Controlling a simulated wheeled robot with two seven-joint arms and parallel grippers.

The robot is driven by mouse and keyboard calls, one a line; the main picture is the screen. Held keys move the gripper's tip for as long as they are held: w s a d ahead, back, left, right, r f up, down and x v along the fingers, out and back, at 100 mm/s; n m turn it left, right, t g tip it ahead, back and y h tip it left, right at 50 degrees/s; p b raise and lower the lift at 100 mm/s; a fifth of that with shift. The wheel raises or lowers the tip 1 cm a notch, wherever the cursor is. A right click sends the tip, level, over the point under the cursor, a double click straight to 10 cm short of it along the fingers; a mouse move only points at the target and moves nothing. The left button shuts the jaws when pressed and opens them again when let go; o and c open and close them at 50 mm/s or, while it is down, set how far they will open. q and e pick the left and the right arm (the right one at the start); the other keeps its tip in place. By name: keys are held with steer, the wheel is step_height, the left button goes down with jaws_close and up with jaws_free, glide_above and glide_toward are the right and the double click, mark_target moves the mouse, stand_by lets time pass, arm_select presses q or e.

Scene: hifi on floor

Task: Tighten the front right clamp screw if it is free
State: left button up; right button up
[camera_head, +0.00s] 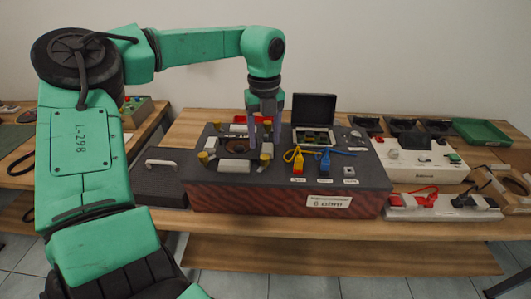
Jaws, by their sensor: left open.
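The clamping fixture (235,166) lies on the left part of a dark grey box top (345,182). Yellowish clamp screws show around it. The front right clamp screw (265,159) stands at the fixture's near right corner; whether it is free or tight is too small to tell. My left gripper (265,142) points down over the fixture's right side, just behind and above that screw in the picture. It is open, and I see nothing held. Its fingers hide part of the fixture behind. Whether they touch anything is unclear. My right gripper is not in view.
An open black case (313,112) stands right of the gripper. A yellow-tagged cable (298,163) and a blue-tagged one (325,164) lie in front of it. A white device (425,165) and green tray (483,131) are farther right. A dark handled lid (155,180) is left.

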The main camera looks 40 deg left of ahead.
mark_target(265, 157)
arm_select(q)
step_height(265, 157, down, 5)
steer(key=shift+f, duration=0.4)
jaws_close()
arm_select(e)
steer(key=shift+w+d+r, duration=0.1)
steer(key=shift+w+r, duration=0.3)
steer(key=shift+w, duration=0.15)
